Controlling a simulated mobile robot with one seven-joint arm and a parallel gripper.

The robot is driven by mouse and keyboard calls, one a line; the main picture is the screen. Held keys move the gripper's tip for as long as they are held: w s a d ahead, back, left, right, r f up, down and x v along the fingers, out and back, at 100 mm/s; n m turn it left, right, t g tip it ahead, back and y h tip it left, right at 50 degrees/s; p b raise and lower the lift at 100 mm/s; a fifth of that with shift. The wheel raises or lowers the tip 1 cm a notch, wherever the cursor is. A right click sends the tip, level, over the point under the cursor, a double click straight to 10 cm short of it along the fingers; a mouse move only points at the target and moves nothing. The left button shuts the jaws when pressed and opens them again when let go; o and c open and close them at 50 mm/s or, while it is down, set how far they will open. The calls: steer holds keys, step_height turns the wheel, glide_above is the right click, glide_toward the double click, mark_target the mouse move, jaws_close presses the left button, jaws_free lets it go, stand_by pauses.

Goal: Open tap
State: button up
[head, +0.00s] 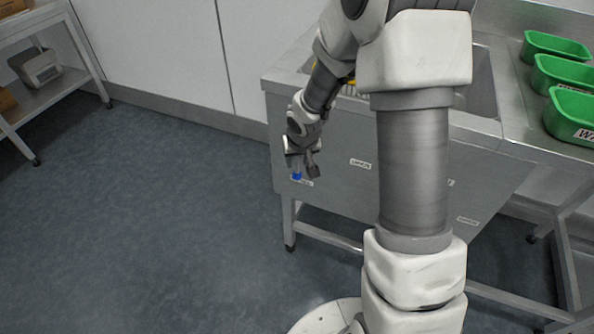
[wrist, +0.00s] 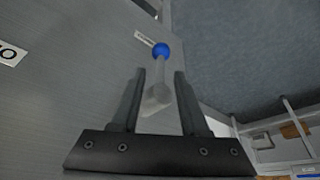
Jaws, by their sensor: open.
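The tap lever (wrist: 159,73) is a pale stem with a blue ball knob (wrist: 162,50) at its end, on the grey metal front of the sink unit (head: 345,140). In the head view the blue knob (head: 297,176) shows just below my gripper (head: 302,163), near the unit's left end. In the wrist view my gripper (wrist: 160,72) is open, with one dark finger on each side of the stem. The blue knob lies beyond the fingertips. I see gaps between stem and fingers, so they look apart. My arm hides part of the unit in the head view.
Green bins (head: 565,74) stand on the metal table at the right. A shelf rack (head: 45,92) with a grey box stands at the far left. The blue-grey floor (head: 150,220) is clear on the left. Small labels sit on the unit's front.

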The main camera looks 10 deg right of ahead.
mark_target(297, 160)
steer(key=shift+b+x, duration=0.4)
steer(key=shift+x, duration=1.35)
jaws_close()
steer(key=shift+w+r, duration=0.15)
steer(key=shift+r, duration=0.05)
